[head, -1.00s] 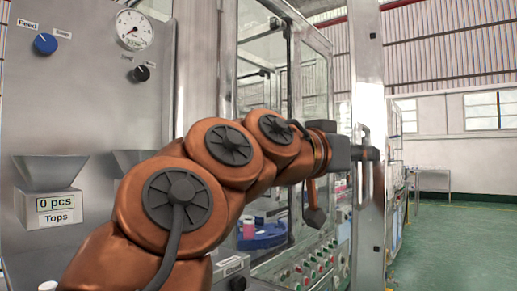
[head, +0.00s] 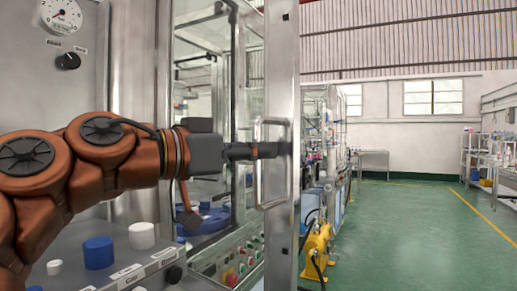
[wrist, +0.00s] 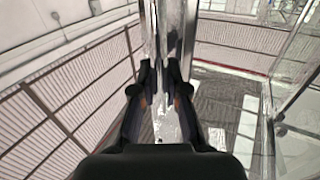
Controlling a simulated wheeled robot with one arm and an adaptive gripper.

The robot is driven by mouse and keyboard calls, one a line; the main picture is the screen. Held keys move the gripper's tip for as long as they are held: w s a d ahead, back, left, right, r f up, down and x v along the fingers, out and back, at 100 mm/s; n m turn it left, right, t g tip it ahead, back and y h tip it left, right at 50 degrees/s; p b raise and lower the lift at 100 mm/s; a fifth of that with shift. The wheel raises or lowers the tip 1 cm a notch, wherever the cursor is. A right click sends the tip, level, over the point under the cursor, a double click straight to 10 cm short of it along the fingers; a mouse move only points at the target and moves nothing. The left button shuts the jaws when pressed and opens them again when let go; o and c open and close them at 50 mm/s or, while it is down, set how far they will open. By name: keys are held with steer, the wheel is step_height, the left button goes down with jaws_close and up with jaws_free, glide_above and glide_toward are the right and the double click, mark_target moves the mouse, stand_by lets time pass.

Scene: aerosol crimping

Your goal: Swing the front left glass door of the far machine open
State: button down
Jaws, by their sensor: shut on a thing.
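The glass door shows in the head view nearly edge-on, as a tall metal frame (head: 284,200) with a vertical bar handle (head: 260,180) on its left side. My gripper (head: 268,150) reaches from the left and is shut on the handle. In the wrist view my gripper's two dark fingers (wrist: 160,85) close on the bright metal handle (wrist: 163,40). The door stands swung out from the machine (head: 225,220), whose inside shows to the left of the door. The fingertips are partly hidden against the door frame.
A panel with white and blue knobs (head: 98,252) is below my arm. A row of coloured buttons (head: 240,268) runs along the machine's front. A yellow device (head: 317,250) stands behind the door at right. The green floor (head: 410,240) on the right is clear.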

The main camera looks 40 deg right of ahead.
steer(key=shift+w+r, duration=0.1)
steer(key=c, duration=1.2)
jaws_free()
steer(key=shift+w+a, duration=0.25)
steer(key=shift+a, duration=1.75)
steer(key=shift+w+a, duration=0.25)
steer(key=shift+a, duration=1.75)
steer(key=shift+w+a, duration=0.25)
steer(key=shift+a, duration=1.75)
steer(key=shift+d, duration=0.1)
